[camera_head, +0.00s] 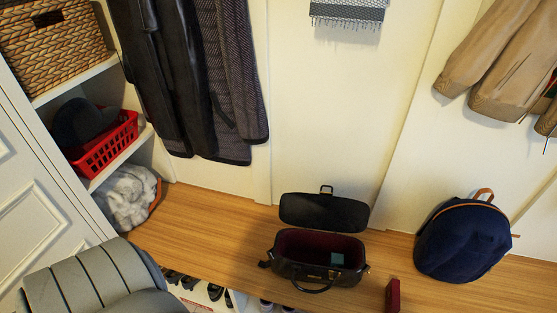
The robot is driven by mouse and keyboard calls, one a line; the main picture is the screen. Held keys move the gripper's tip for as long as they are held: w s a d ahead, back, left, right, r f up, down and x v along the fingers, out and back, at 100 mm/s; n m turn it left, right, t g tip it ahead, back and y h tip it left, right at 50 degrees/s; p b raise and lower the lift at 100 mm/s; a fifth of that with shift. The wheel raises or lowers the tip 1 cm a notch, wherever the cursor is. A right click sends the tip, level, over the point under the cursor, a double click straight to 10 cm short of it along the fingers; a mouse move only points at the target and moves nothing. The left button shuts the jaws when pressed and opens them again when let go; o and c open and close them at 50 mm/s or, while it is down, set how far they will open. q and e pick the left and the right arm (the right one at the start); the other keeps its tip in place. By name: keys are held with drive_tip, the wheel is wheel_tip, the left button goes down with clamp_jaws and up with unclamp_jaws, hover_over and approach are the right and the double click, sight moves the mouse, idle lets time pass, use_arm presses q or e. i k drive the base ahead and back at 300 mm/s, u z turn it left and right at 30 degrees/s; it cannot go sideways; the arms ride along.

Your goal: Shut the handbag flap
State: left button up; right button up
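A black handbag (291,271) sits on the wooden bench in the middle of the camera_head view. Its black flap (323,212) stands raised at the back, so the bag is open. The dark red lining (310,246) shows, with a small teal item (337,259) inside. A handle (313,286) hangs at the front, and a small buckle (327,189) tops the flap. Neither gripper is in view.
A navy backpack (464,241) stands right of the handbag, and a small red box (393,295) lies nearer. Dark coats (190,80) hang behind, left. Cubbies at left hold a red basket (104,146). Bare bench (200,215) lies left of the handbag.

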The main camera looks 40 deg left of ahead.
sight(324, 211)
drive_tip(key=u, duration=0.55)
drive_tip(key=k, duration=0.5)
drive_tip(key=z, duration=1.1)
drive_tip(key=i, duration=1.05)
drive_tip(key=u, duration=0.7)
